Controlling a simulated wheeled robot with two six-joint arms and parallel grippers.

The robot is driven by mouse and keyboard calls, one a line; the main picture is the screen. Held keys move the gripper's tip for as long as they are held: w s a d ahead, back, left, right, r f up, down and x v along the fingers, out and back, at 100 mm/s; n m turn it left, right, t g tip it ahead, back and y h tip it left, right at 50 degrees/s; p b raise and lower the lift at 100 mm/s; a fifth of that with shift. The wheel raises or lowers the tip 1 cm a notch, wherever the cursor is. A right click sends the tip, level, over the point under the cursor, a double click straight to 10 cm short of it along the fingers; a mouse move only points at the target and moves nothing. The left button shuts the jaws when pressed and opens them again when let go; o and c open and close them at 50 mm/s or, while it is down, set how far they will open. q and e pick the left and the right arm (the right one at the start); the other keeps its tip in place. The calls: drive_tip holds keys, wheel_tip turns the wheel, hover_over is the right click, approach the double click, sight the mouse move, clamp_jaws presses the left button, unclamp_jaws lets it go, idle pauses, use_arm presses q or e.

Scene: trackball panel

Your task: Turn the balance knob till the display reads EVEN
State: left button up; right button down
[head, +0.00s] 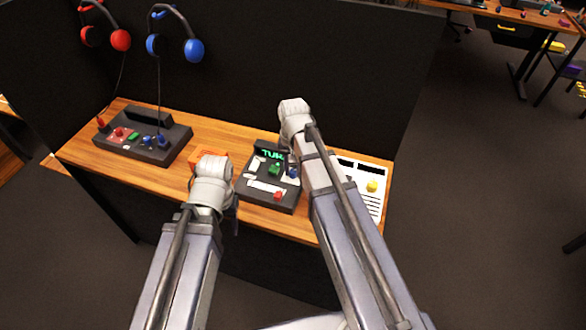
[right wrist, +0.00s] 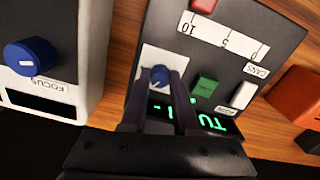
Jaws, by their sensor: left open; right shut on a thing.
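The dark panel (head: 262,198) lies on the wooden counter. The blue knob (right wrist: 160,76) with a white pointer mark sits on a white plate on it, and also shows in the head view (head: 292,173). My right gripper (right wrist: 160,88) is shut on this knob, its fingers on either side. The display (right wrist: 212,122) glows green; letters like "TU" show, the rest is behind a finger. My left gripper (head: 233,208) is open at the counter's front, left of the panel; its jaws are mostly hidden by its wrist.
The panel has a green button (right wrist: 204,86), a white button (right wrist: 243,95) and a red slider (head: 277,195). A white unit with a blue FOCUS knob (right wrist: 33,57) stands beside it. An orange box (head: 207,157), another dark console (head: 165,155) and headphones (head: 195,49) are to the left.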

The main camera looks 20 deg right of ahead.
sight(293, 171)
drive_tip(key=c, duration=0.7)
unclamp_jaws()
drive_tip(key=shift+o, duration=0.2)
drive_tip(key=shift+r, duration=0.15)
wheel_tip(293, 171, up, 8)
drive_tip(key=p, duration=0.8)
drive_tip(key=shift+f, duration=0.2)
drive_tip(key=shift+a, duration=0.1)
drive_tip(key=s+a+n+h, duration=0.1)
drive_tip(key=s+a+n, duration=0.7)
drive_tip(key=s, duration=0.6)
drive_tip(key=shift+s+a, duration=0.2)
drive_tip(key=shift+a, duration=1.05)
